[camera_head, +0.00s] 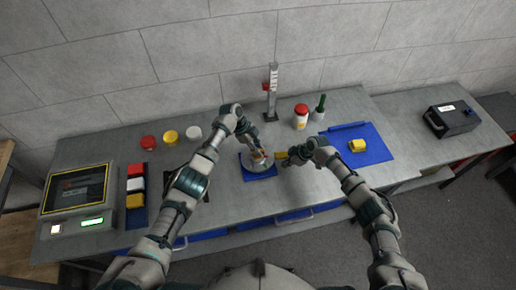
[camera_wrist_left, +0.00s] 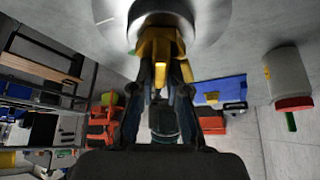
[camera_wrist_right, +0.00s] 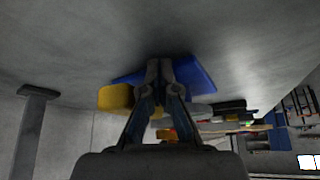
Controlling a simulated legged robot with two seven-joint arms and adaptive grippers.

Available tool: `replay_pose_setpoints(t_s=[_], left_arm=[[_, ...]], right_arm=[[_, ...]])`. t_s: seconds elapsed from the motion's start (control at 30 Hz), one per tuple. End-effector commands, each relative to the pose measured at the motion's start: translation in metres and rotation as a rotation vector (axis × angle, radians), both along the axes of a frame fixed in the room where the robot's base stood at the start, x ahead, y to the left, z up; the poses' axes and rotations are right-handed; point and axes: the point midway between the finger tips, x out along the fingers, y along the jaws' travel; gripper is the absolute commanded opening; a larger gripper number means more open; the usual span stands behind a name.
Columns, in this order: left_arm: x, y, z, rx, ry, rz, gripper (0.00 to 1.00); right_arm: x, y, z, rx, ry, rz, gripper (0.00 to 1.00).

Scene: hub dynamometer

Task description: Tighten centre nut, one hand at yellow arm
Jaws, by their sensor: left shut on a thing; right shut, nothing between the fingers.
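The hub is a round grey disc (camera_wrist_left: 190,22) on a blue base (camera_head: 262,174) at the middle of the table. My left gripper (camera_head: 259,155) is over the disc's centre. In the left wrist view it is shut on a yellow piece (camera_wrist_left: 157,50), which looks like the centre nut; the fingers partly hide it. The yellow arm (camera_head: 282,155) sticks out to the right of the disc. My right gripper (camera_head: 288,158) is close beside it, shut and empty. In the right wrist view a yellow block-like part (camera_wrist_right: 115,98), apparently this arm, lies left of the fingers; contact is unclear.
A grey stand (camera_head: 272,95) with a red slider, a red-lidded jar (camera_head: 301,119) and a green bottle (camera_head: 320,106) stand behind. Small cups and a screen unit (camera_head: 77,190) are left.

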Motion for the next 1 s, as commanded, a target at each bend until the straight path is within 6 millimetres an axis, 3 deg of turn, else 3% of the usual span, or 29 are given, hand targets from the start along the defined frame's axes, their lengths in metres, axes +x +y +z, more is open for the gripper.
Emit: replay_pose_setpoints(t_s=[0.5, 1.0], left_arm=[[0.0, 0.0, -0.001, 0.002, -0.001, 0.0, 0.0], [0.0, 0.001, -0.001, 0.002, -0.001, 0.0, 0.0]], right_arm=[[0.026, 0.003, 0.001, 0.002, -0.002, -0.002, 0.0], [0.03, 0.003, 0.0, 0.001, -0.001, 0.0, 0.0]])
